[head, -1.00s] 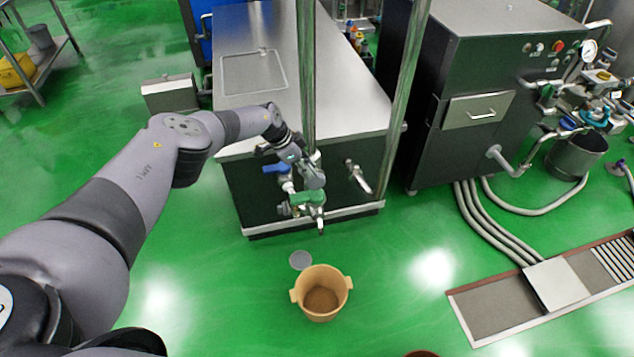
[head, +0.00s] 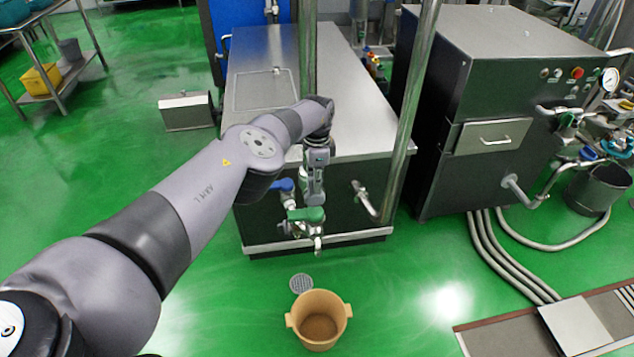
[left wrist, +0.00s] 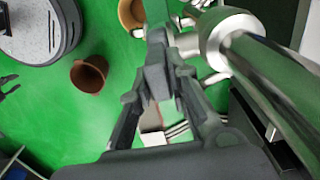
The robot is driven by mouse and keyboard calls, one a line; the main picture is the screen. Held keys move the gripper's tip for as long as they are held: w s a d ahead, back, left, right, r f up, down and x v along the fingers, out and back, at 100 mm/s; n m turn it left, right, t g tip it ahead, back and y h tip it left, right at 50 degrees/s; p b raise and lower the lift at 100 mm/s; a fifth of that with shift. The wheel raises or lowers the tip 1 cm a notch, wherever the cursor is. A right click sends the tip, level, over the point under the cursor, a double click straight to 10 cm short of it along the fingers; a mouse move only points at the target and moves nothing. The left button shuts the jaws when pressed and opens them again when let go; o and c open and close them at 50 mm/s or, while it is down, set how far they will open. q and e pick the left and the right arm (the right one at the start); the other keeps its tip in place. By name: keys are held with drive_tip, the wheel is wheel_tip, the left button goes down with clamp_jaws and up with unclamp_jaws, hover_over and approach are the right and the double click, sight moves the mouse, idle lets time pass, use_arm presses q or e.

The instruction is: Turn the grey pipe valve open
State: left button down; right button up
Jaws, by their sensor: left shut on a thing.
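My left gripper (head: 315,190) points down in front of the steel cabinet, at the valve pipework on its front face. It also shows in the left wrist view (left wrist: 160,75), where its dark fingers are closed around a grey piece, which I take to be the grey pipe valve's handle. In the head view the gripper covers most of that handle. A blue-handled valve (head: 283,184) sits just left of the gripper. A green-handled valve (head: 307,214) sits just below it, above a short spout. My right gripper is not in view.
A tan two-handled bucket (head: 318,301) stands on the green floor below the pipework, near a round drain (head: 301,283). A tall steel pipe (head: 412,110) rises right of the arm. A dark machine (head: 490,100) stands to the right.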

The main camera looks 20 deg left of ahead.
use_arm(q)
drive_tip(key=shift+s+d+f, duration=0.1)
drive_tip(key=shift+f, duration=0.05)
drive_tip(key=c, duration=1.5)
unclamp_jaws()
drive_tip(key=shift+w+r, duration=0.2)
drive_tip(key=shift+r, duration=0.1)
wheel_tip(320, 180, up, 12)
drive_tip(key=shift+f, duration=0.25)
